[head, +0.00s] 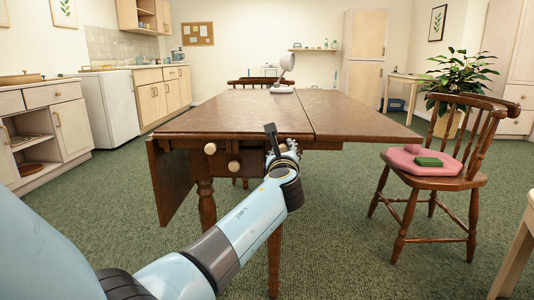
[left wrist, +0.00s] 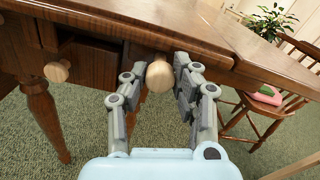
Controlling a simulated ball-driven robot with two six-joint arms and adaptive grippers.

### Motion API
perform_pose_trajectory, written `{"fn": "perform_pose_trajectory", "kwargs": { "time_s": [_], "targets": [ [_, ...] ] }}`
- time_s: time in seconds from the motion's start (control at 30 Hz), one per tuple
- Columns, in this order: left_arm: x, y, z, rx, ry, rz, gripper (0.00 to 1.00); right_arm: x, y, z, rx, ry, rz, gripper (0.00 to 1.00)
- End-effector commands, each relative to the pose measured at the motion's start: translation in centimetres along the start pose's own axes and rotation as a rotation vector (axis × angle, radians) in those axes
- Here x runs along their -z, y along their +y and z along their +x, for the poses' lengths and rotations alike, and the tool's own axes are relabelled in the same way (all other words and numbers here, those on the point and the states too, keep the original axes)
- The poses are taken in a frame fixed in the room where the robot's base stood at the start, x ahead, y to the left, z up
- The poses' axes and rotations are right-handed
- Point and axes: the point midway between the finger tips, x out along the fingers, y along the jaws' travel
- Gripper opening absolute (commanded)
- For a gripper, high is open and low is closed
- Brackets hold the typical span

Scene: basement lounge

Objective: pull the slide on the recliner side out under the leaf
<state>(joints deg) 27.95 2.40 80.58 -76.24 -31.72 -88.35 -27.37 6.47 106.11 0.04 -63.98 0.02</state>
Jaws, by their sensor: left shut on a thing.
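The brown wooden drop-leaf table (head: 235,112) stands ahead of me. Its right leaf (head: 360,122) is up, level with the top; its left leaf (head: 172,185) hangs down. My left gripper (head: 283,146) is at the table's near end, just left of the seam to the raised leaf. In the left wrist view its fingers (left wrist: 160,68) are shut on a round pale wooden knob (left wrist: 159,77) under the table's edge. The rest of the slide behind that knob is hidden. Two other pale knobs (head: 210,148) (head: 234,166) sit further left. My right gripper is not in view.
A wooden chair (head: 435,182) with a pink cushion and a green book-like item stands by the raised leaf. Turned table legs (head: 207,203) stand below. Green carpet is open around the table.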

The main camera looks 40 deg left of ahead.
Motion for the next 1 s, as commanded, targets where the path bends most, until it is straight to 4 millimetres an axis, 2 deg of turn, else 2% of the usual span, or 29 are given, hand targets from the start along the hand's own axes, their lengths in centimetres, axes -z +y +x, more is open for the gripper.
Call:
{"fn": "perform_pose_trajectory", "kwargs": {
  "time_s": [0.1,0.3,0.5,0.8,0.83,1.0],
  "targets": [
    [1.1,-2.5,0.0,-0.001,0.004,-0.002,0.0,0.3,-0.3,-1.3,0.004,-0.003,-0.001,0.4],
    [1.8,-5.4,0.0,-0.001,0.003,0.0,0.0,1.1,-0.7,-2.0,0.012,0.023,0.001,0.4],
    [1.9,-6.4,0.0,0.0,0.002,0.0,0.0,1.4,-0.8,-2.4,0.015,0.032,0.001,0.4],
    [1.9,-6.5,0.0,0.002,0.002,-0.001,0.0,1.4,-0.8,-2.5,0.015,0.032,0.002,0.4],
    [1.9,-6.5,0.0,0.003,0.002,-0.002,0.31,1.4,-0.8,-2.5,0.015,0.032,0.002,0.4],
    [1.8,-6.5,0.0,0.001,0.002,-0.001,0.51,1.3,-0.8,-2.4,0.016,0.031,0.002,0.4]
  ]
}}
